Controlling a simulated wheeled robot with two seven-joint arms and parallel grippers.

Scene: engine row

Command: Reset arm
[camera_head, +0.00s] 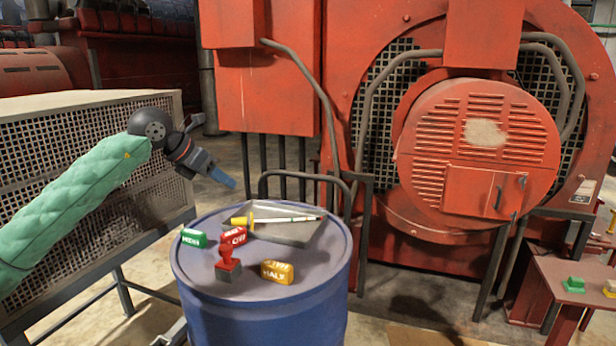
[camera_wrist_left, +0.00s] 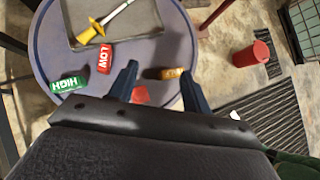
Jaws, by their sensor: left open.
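My left arm comes in from the left in the head view. Its gripper (camera_head: 222,179) hangs in the air above the back left of the blue drum (camera_head: 262,308), clear of everything on it. In the left wrist view the two fingers (camera_wrist_left: 157,84) are apart with nothing held between them. On the drum top lie a green block marked HIGH (camera_head: 193,238), a red block marked LOW (camera_head: 233,237) and a yellow block (camera_head: 277,272). A red-handled stamp-like piece (camera_head: 228,266) stands near them. My right gripper is in neither view.
A grey tray (camera_head: 295,236) on the drum holds a yellow-ended rod (camera_head: 275,219). A mesh cage (camera_head: 60,130) stands left, red machinery (camera_head: 480,140) behind. A small red table (camera_head: 572,280) at right bears coloured blocks. The wrist view shows a red can (camera_wrist_left: 249,56) on the floor.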

